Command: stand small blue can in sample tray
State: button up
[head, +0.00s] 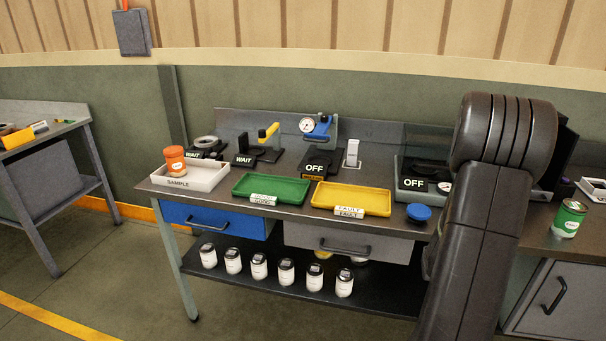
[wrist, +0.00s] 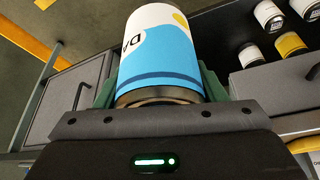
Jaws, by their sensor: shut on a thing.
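A blue and white can (wrist: 163,50) fills the top middle of the wrist view, with part of a dark label on it. My gripper (wrist: 160,88) is shut on the can, its greenish fingers on either side. In the head view my arm stands at the right, and the gripper and the held can are hidden from view. The sample tray (head: 213,178) is a white, shallow tray marked SAMPLE at the left end of the workbench. An orange can (head: 175,160) stands at its left side; its right part looks clear.
A green tray (head: 270,188) and a yellow tray (head: 350,198) lie to the right of the sample tray. A blue round item (head: 419,212) sits by the front edge. Devices line the back. Several white jars (head: 286,272) stand on the shelf below. A green can (head: 568,218) stands far right.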

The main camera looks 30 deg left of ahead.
aim_at(206, 178)
jog(key=k+u, duration=0.15)
jog(key=u, duration=0.3)
jog(key=k+j+u, duration=0.1)
jog(key=u, duration=0.35)
jog(key=i+j, duration=0.1)
jog(key=j, duration=0.3)
jog(key=j+u, duration=0.15)
jog(key=j, duration=0.25)
jog(key=i+j, duration=0.15)
jog(key=j, duration=0.2)
jog(key=i+j+u, duration=0.15)
jog(key=j, duration=0.25)
